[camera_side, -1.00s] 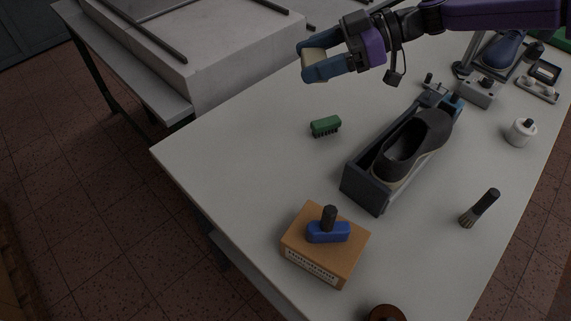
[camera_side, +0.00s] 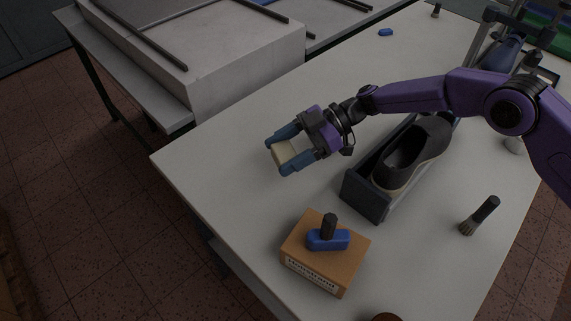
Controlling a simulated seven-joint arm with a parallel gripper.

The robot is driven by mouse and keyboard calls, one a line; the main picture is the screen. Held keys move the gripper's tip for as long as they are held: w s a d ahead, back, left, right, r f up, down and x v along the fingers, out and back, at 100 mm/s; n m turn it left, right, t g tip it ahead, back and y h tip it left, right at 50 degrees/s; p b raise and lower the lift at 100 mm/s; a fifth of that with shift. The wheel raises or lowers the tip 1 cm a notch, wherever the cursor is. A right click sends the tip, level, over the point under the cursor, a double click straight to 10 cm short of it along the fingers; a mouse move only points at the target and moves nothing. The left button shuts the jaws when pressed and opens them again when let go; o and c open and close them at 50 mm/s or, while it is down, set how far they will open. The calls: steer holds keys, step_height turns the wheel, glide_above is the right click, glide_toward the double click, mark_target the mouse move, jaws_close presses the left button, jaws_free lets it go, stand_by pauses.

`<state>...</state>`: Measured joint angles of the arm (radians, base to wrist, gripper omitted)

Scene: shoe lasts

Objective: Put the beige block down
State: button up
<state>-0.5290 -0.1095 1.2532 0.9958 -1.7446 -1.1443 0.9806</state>
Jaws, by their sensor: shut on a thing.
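My gripper (camera_side: 283,154) is shut on the beige block (camera_side: 291,155), which shows between its two blue fingers. The gripper points to the left, over the left part of the white table (camera_side: 215,150). The block appears low over the tabletop; I cannot tell whether it touches it. It is to the left of the grey tray with the dark shoe, and above the brown box in the picture. The green brush seen earlier is hidden behind my gripper.
The dark shoe (camera_side: 437,137) sits in a grey tray (camera_side: 361,197). A brown box (camera_side: 319,271) with a blue-based stamp-like tool (camera_side: 328,238) on top stands near the front. A dark-handled brush (camera_side: 480,215) lies at the right. The table's left corner is clear.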

steer(key=shift+f, duration=2.05)
steer(key=shift+f, duration=0.65)
steer(key=o, duration=1.1)
steer(key=shift+s+f, duration=0.1)
steer(key=shift+c, duration=0.2)
steer(key=shift+d, duration=0.1)
steer(key=shift+r, duration=0.25)
steer(key=v, duration=0.5)
steer(key=shift+r, duration=0.5)
step_height(320, 180, up, 7)
